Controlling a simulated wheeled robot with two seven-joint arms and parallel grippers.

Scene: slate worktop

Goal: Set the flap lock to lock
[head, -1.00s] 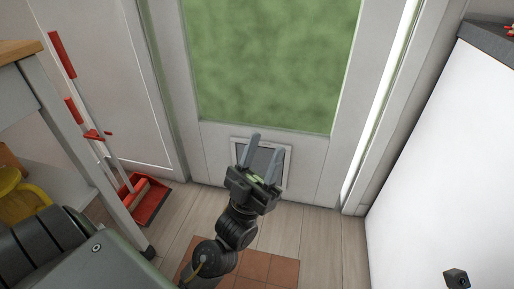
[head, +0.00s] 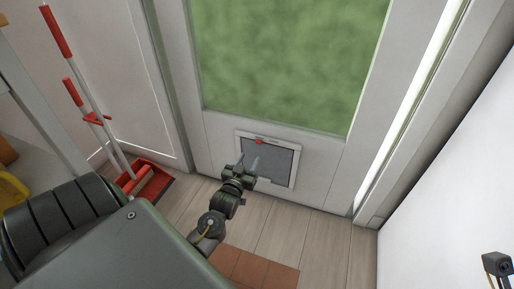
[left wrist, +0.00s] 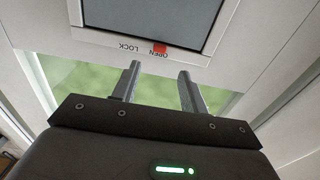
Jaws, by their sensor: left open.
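The pet flap (head: 272,163) is a grey panel in a white frame, low in the white door. Its red lock slider (head: 259,142) sits on the frame's top edge. In the left wrist view the flap (left wrist: 150,16) appears upside down, and the red slider (left wrist: 159,48) is at the OPEN word, with LOCK printed beside it. My left gripper (head: 248,162) is open and empty, in front of the flap's left part and below the slider in the head view. In the left wrist view its fingertips (left wrist: 160,72) point toward the slider, apart from it.
A red dustpan (head: 148,182) and red-handled broom lean by the wall at left. Terracotta tiles (head: 255,272) lie on the wooden floor (head: 300,235) before the door. A white cabinet side (head: 455,170) stands at right. The floor in front of the flap is otherwise clear.

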